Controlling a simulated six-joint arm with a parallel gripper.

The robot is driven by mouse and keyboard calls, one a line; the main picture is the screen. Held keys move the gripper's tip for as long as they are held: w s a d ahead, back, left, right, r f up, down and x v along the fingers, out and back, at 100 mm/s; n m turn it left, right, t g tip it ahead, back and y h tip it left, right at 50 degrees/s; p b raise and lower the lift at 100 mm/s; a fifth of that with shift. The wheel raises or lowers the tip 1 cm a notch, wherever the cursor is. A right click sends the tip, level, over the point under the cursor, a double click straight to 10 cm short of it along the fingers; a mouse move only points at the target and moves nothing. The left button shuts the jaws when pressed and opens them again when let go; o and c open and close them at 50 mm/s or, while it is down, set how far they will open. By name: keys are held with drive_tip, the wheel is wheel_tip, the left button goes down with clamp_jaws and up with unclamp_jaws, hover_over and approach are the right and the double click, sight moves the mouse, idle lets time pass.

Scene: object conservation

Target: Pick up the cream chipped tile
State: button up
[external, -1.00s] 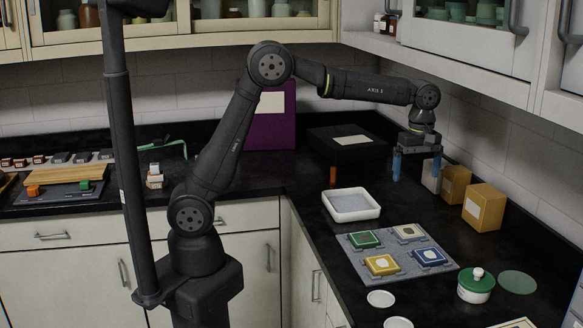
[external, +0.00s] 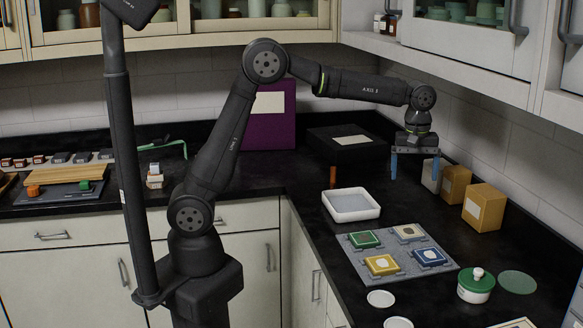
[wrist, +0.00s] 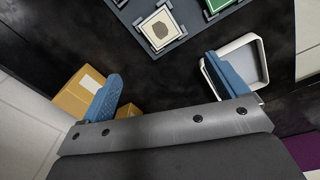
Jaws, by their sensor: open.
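The cream chipped tile (external: 408,232) lies at the back right of a grey tray (external: 395,240) on the black counter. In the wrist view, the tile (wrist: 160,27) is near the top, pale with a brown patch, between dark corner brackets. My gripper (external: 415,168) is open and empty, well above the counter and behind the tile in the external view. Its blue fingers (wrist: 162,72) are spread wide in the wrist view, with the tile beyond them. Green (external: 364,238), yellow (external: 381,265) and blue (external: 430,256) tiles share the tray.
A white bin (external: 350,214) stands left of the tray's back edge. Cardboard boxes (external: 484,207) stand along the right wall. A green-lidded pot (external: 476,284) is right of the tray. A black box (external: 346,148) is at the back.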

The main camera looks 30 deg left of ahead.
drive_tip(key=m, duration=0.6)
drive_tip(key=m+h, duration=0.1)
drive_tip(key=m, duration=0.7)
hover_over(410, 232)
drive_tip(key=s, duration=0.1)
drive_tip(key=shift+t, duration=0.4)
drive_tip(key=f, duration=1.2)
drive_tip(key=shift+a+f, duration=0.25)
drive_tip(key=shift+a, duration=0.1)
drive_tip(key=f, duration=0.3)
drive_tip(key=w+f, duration=0.1)
drive_tip(key=f, duration=0.1)
drive_tip(key=shift+d+f, duration=0.1)
drive_tip(key=shift+d, duration=0.05)
drive_tip(key=c, duration=1.2)
drive_tip(key=shift+o, duration=0.2)
drive_tip(key=shift+r, duration=0.2)
